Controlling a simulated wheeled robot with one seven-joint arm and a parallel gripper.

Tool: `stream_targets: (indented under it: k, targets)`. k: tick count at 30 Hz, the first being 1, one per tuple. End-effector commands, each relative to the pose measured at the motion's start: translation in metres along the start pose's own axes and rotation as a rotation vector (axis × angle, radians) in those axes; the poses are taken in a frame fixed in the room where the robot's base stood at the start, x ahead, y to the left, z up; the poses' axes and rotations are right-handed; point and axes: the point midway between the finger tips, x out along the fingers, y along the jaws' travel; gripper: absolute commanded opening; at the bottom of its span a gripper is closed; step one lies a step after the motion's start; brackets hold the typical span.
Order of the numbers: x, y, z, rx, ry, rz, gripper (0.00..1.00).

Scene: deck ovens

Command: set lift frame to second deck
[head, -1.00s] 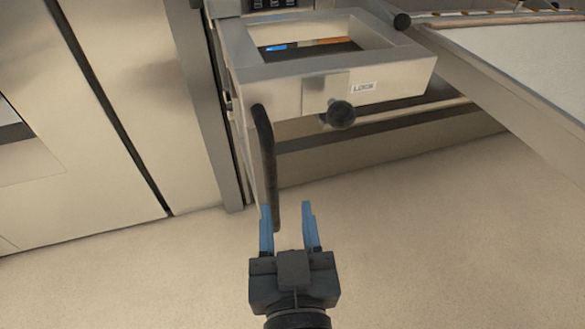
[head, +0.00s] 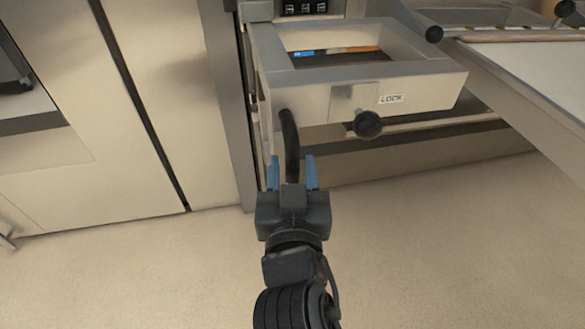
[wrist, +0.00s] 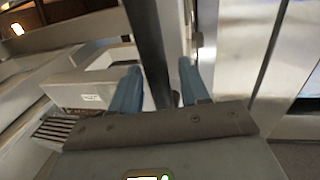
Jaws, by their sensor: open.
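The lift frame (head: 440,82) is a light metal box-like frame with a rectangular opening, a label reading LOCK (head: 391,98) and a round black knob (head: 368,124) on its front. A dark curved lever (head: 289,135) hangs down from the frame's left front corner. My gripper (head: 293,172) has blue fingers and is open. In the head view its fingers stand on either side of the lever's lower part; contact cannot be told. In the wrist view the dark bar of the lever (wrist: 150,50) runs between the open fingers (wrist: 155,80).
A sloping loader with a white surface (head: 530,75) stands at the right. The pale oven front panels (head: 165,110) stand at the left, with a grey upright post beside the frame. The floor (head: 430,240) below is clear.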

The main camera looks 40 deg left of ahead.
Motion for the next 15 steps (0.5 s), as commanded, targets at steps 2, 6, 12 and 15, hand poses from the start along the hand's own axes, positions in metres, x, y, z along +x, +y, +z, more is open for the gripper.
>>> stream_targets:
  k: [2,6,12,15]
  targets:
    - [-0.0001,0.0001,0.0001,0.0,0.0,0.0,0.45]
    - [-0.0002,0.0002,0.0,0.0,0.0,0.0,0.36]
    - [-0.0003,0.0003,0.0001,0.0,0.0,0.001,0.17]
    - [-0.0004,0.0003,0.0001,0.0,0.0,0.001,0.07]
